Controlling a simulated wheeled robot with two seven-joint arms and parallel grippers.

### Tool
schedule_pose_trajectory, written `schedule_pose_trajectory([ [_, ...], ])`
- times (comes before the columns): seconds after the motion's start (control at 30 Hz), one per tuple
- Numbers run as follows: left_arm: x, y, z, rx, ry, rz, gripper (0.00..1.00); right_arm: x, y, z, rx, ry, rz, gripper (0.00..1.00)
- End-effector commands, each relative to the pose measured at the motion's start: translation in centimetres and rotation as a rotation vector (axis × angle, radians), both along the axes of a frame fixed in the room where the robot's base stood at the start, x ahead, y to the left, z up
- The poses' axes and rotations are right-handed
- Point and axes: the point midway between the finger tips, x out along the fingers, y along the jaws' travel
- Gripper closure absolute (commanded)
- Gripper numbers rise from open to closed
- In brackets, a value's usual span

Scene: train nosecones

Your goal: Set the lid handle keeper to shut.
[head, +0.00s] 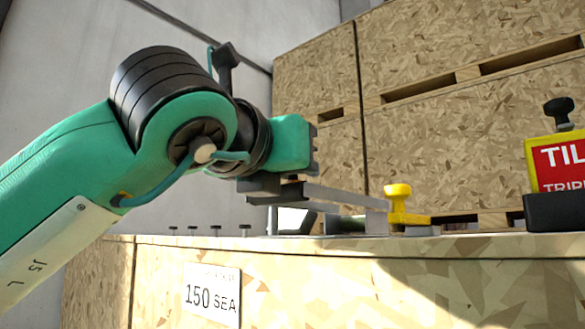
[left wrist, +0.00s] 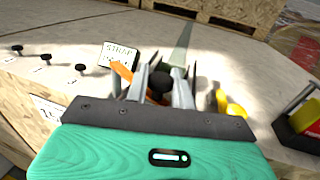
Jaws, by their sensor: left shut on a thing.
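My left gripper (head: 277,194) is low over the top of a wooden crate, reaching in from the left. In the left wrist view its two fingers (left wrist: 163,88) stand on either side of a round black knob (left wrist: 162,84), shut on it. An orange lever (left wrist: 122,72) lies just left of the fingers. A yellow piece with a rounded top (head: 398,206) stands right of the gripper; it also shows in the left wrist view (left wrist: 234,108). No label visibly names the lid handle keeper, so I cannot tell which part it is. The right gripper is not in view.
A yellow-edged red sign (head: 562,163) on a black base stands at right. Large chipboard crates (head: 440,50) rise behind.

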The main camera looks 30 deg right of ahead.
Motion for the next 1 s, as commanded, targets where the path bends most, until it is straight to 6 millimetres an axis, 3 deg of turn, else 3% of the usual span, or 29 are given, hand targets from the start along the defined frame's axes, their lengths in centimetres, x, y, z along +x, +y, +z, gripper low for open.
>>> schedule_pose_trajectory([
  [0.03,0.0,0.1,0.1,-0.001,0.000,0.001,0.72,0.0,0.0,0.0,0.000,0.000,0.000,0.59],
  [0.13,0.0,0.1,0.1,-0.001,0.000,0.001,0.55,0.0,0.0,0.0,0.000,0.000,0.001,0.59],
  [0.53,-0.5,0.8,0.0,-0.002,-0.002,0.000,0.55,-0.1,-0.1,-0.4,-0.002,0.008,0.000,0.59],
  [1.0,-5.2,7.1,-0.2,-0.003,-0.003,0.002,0.55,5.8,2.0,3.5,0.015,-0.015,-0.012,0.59],
])
